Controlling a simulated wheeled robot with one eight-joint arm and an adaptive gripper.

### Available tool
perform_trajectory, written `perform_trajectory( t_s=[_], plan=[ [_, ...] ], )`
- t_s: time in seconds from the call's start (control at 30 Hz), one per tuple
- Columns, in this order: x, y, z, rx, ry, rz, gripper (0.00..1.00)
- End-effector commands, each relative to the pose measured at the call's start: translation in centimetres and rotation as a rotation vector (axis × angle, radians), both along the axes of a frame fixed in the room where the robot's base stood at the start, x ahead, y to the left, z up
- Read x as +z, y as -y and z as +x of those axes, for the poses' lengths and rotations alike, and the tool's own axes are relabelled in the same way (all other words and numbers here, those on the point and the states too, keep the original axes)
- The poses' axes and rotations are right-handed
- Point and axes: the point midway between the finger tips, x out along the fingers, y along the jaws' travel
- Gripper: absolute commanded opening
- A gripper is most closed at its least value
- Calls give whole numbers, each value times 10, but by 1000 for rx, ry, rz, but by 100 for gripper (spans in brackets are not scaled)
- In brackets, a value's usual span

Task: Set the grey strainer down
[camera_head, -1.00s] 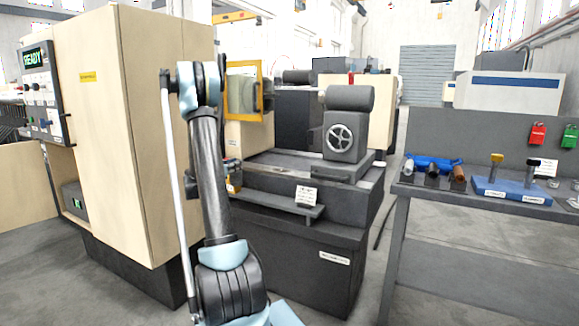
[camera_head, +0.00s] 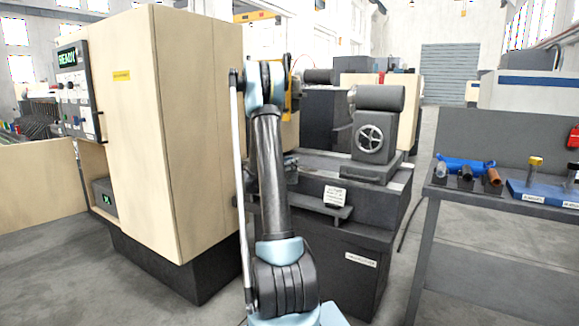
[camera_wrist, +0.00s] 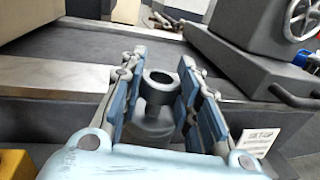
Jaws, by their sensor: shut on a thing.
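The grey strainer (camera_wrist: 157,88) is a dark grey cylinder with a round opening on top and a wider part below. It stands roughly upright between the two blue-padded fingers of my gripper (camera_wrist: 161,64) in the wrist view. The fingers are shut on it from both sides. It appears above or in front of the edge of the dark machine bed (camera_wrist: 85,48); I cannot tell whether its bottom touches anything. In the head view my arm hides the strainer and most of the gripper.
A grey machine with a handwheel (camera_head: 370,138) stands right of my arm. A tall beige cabinet (camera_head: 160,130) is close on the left. A workbench (camera_head: 470,194) with tools and a blue tray (camera_head: 540,192) is at the right.

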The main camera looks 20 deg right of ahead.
Motion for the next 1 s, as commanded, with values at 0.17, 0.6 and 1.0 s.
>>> perform_trajectory(
  t_s=[0.17, 0.6, 1.0],
  plan=[
    [-9, 0, 1, 0, 0, 0, 0],
    [-50, 0, 0, 0, 0, 0, 0],
    [-67, 0, 0, 0, 0, 0, 0]
  ],
)
